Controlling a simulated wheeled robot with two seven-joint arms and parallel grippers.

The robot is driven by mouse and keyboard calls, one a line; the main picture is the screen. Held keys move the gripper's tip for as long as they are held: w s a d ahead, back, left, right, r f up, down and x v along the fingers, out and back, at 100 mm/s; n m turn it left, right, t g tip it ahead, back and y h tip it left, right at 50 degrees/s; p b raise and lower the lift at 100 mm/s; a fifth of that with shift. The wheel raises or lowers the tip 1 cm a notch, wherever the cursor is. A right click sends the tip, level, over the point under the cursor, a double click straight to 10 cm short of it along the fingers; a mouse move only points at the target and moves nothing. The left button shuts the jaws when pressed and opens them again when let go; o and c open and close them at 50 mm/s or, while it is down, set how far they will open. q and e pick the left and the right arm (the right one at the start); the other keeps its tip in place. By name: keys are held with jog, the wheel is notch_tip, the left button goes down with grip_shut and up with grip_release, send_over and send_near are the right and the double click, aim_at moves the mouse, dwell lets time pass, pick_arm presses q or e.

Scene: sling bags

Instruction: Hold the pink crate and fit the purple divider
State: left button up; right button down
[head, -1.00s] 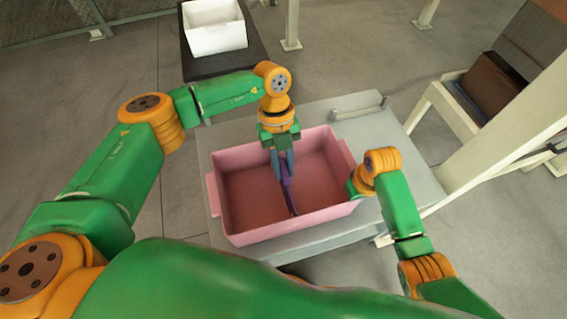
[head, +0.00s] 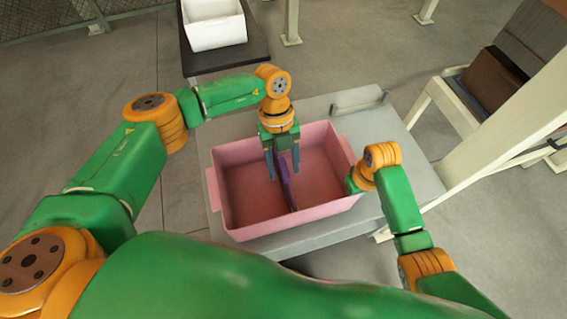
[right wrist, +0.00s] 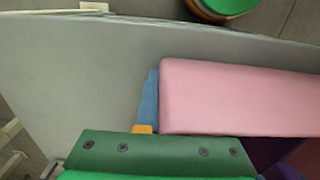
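The pink crate (head: 235,219) stands on the grey table in the head view. The purple divider (head: 286,188) stands inside it near the middle, running from back to front; whether it sits in slots I cannot tell. My left gripper (head: 283,172) is over the crate, its blue fingers spread apart with the divider between them. My right gripper (head: 352,184) is at the crate's right wall. In the right wrist view one blue finger (right wrist: 148,102) lies against the pink wall (right wrist: 235,95); the other finger is hidden behind it, and the grip looks closed on the wall.
The grey table (head: 400,150) has free room behind and right of the crate, with a small grey raised bracket (head: 360,103) at its back edge. A white bin (head: 213,25) stands on a dark stand behind. A pale post and a rack with a brown box (head: 493,80) are at the right.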

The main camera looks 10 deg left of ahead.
pick_arm(q)
jog(key=v, duration=1.2)
pick_arm(e)
jog(key=c, duration=1)
grip_release()
